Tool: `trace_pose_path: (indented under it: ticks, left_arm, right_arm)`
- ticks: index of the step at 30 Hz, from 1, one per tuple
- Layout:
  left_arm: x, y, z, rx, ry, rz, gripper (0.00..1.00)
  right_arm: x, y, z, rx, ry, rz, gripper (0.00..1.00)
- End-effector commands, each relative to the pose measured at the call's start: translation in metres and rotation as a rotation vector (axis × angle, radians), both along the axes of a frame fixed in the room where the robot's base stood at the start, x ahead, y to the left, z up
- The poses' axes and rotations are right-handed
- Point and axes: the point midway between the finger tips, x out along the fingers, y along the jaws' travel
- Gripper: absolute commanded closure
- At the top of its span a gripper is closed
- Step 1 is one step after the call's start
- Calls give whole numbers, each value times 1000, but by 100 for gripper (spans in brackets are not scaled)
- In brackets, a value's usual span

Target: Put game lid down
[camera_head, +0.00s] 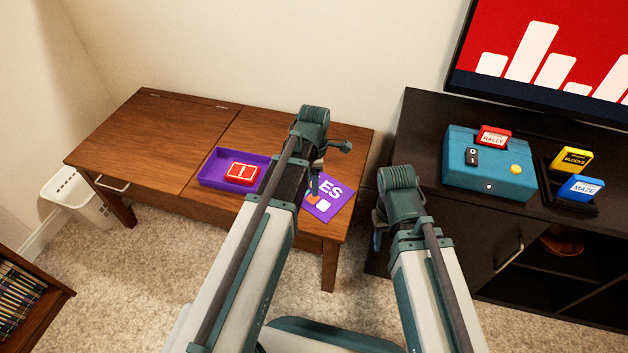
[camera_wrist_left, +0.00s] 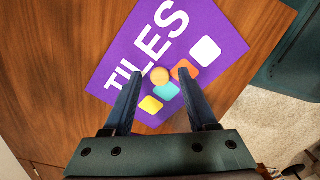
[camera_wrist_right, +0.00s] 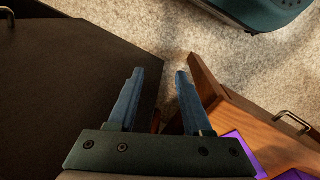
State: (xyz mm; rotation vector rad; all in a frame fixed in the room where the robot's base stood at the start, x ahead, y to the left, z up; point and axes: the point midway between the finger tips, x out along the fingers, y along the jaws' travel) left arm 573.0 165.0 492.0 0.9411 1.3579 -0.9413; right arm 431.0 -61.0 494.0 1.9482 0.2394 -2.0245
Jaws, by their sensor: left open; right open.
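The purple game lid (camera_head: 325,199) lies flat on the right part of the wooden table, partly hidden behind my left arm in the head view. In the left wrist view the lid (camera_wrist_left: 184,50) shows the word TILES, a small round knob and coloured squares. My left gripper (camera_wrist_left: 162,88) is open above the lid, its fingers on either side of the knob area; I see nothing held. The purple game box (camera_head: 216,169) stands open to the left with a red piece (camera_head: 242,173) in it. My right gripper (camera_wrist_right: 156,75) is open and empty, beside the table near the dark cabinet.
The wooden table (camera_head: 150,135) is clear on its left. A dark cabinet (camera_head: 425,130) at right carries a teal console (camera_head: 460,181), several game cartridges and a screen (camera_head: 550,50). A white basket (camera_head: 75,205) stands on the carpet at left.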

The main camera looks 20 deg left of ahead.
Motion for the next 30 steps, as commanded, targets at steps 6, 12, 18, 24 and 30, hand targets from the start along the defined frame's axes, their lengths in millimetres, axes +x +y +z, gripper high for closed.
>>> trace_pose_path:
  ticks: [6, 12, 18, 24, 30]
  left_arm:
    - [0, 0, 10, 0, 0, 0, 42]
    - [0, 0, 33, 0, 0, 0, 42]
    - [0, 0, 64, 0, 0, 0, 42]
    - [0, 0, 96, 0, 0, 0, 42]
    - [0, 0, 119, 0, 0, 0, 42]
  right_arm:
    - [0, 0, 10, -1, 0, -1, 50]
    - [0, -1, 33, -4, 0, -5, 50]
    - [0, -1, 64, -7, 0, -11, 50]
    - [-1, -1, 96, -4, 1, -14, 50]
    - [-1, 0, 119, 1, 3, -15, 50]
